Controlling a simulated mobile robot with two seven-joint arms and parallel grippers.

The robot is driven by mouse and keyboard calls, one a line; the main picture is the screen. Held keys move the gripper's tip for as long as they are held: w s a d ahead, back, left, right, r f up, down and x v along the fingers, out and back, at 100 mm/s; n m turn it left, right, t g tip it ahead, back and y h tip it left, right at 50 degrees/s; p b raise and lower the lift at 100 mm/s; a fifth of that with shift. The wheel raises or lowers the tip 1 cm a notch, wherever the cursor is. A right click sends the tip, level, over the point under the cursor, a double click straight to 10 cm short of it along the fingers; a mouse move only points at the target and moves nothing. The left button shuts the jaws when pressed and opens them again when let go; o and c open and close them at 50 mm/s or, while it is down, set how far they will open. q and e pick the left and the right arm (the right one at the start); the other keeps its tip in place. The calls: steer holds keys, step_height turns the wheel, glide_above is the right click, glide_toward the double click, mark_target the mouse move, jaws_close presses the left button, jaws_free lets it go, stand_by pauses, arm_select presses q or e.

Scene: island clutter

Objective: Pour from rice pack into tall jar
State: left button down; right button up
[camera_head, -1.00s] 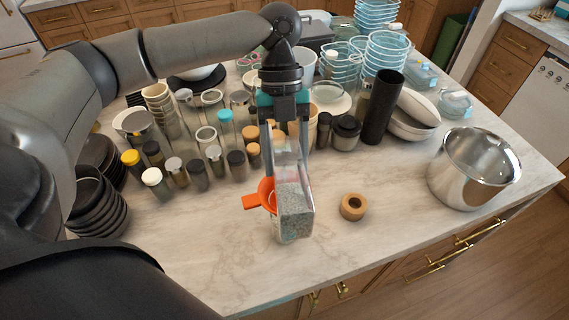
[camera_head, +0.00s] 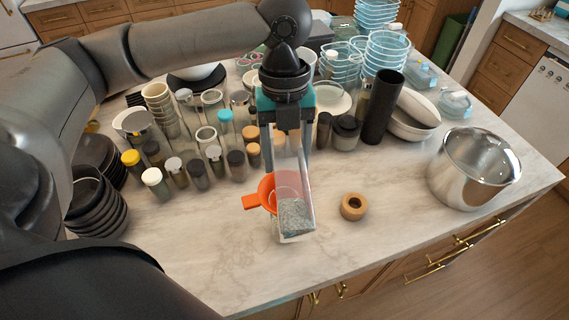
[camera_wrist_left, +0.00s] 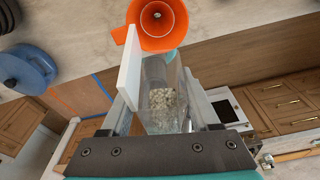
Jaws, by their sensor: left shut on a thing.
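My left gripper (camera_head: 288,146) is shut on the clear rice pack (camera_head: 296,216), above the front part of the island. Pale grains show through the pack's lower part. In the left wrist view the pack (camera_wrist_left: 163,103) lies between the fingers, with the grains inside. An orange funnel (camera_head: 266,194) is beside and partly behind the pack, and its wide mouth shows in the wrist view (camera_wrist_left: 157,22). The tall jar under the funnel is mostly hidden by the pack, so its fill cannot be told. My right gripper is not in view.
A wooden ring-shaped piece (camera_head: 353,207) lies right of the pack. A steel pot (camera_head: 472,170) stands near the right edge. Several spice jars (camera_head: 198,175) and a black cylinder (camera_head: 382,106) stand behind. The marble counter (camera_head: 200,240) is clear at the front left.

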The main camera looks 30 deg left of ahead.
mark_target(287, 147)
arm_select(q)
steer(key=r+t, duration=0.1)
steer(key=r+t+y, duration=0.1)
steer(key=s+r+y, duration=0.1)
steer(key=shift+d+r+t, duration=0.25)
steer(key=shift+d+t, duration=0.1)
steer(key=shift+t, duration=0.05)
steer(key=shift+r, duration=0.1)
steer(key=shift+y, duration=0.3)
steer(key=shift+d+r+t+y, duration=0.15)
steer(key=shift+r+t+y, duration=0.6)
steer(key=shift+t, duration=0.45)
steer(key=shift+d+b, duration=0.1)
steer(key=shift+b, duration=0.85)
steer(key=shift+r+t+b, duration=0.15)
steer(key=shift+t+b, duration=0.25)
steer(key=shift+b, duration=0.4)
steer(key=shift+s+r+y+b, duration=0.15)
steer(key=shift+y+b, duration=0.2)
steer(key=shift+b, duration=0.25)
steer(key=shift+r, duration=0.15)
